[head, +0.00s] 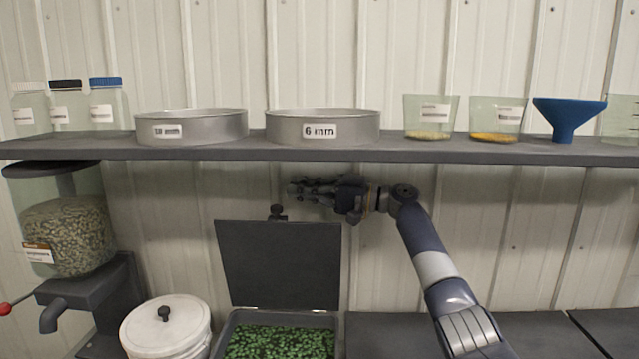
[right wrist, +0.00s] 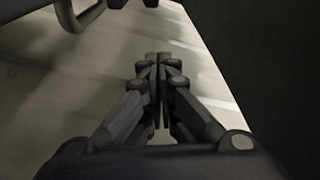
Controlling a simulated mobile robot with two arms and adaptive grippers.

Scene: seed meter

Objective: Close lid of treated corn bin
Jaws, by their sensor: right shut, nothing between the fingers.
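The treated corn bin (head: 226,340) stands at the bottom centre of the head view, with green kernels (head: 285,342) in it. Its dark lid (head: 280,265) stands open, upright at the bin's back edge, with a knob (head: 277,211) at its top. My right gripper (head: 292,190) is shut and empty, just above and beside the knob, below the shelf. Whether it touches the lid cannot be told. In the right wrist view the closed fingers (right wrist: 157,85) meet in the middle. My left gripper is not in view.
A grey shelf (head: 400,153) with sieves, jars, cups and a blue funnel (head: 569,118) runs close above my right gripper. A white lidded bucket (head: 166,328) stands left of the bin. A seed hopper (head: 68,235) is farther left. The dark counter (head: 390,335) right of the bin looks clear.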

